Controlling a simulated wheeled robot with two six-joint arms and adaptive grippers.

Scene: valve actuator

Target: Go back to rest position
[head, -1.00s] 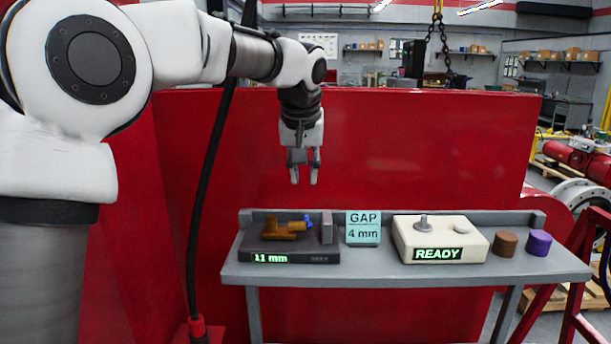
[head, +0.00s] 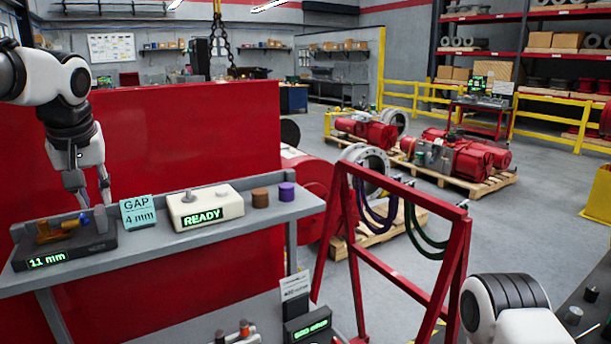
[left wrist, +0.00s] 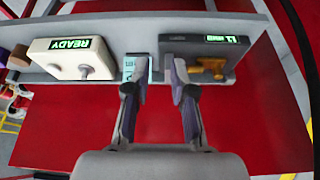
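My left gripper (head: 95,203) hangs pointing down over the left end of the grey shelf, near the small grey block (head: 101,219) on the dark gauge (head: 85,246) that reads 11 mm. In the left wrist view its two fingers (left wrist: 159,75) are apart with nothing between them. A brass-coloured piece with a blue end (head: 60,229) lies on the gauge; its brass part shows in the left wrist view (left wrist: 212,67). My right gripper is out of sight; a white link of my own arm shows at the lower right.
The grey shelf (head: 160,248) also holds a GAP 4 mm sign (head: 139,213), a cream READY box (head: 205,207), and brown (head: 260,197) and purple (head: 287,192) cylinders. A red panel (head: 190,130) stands behind it.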

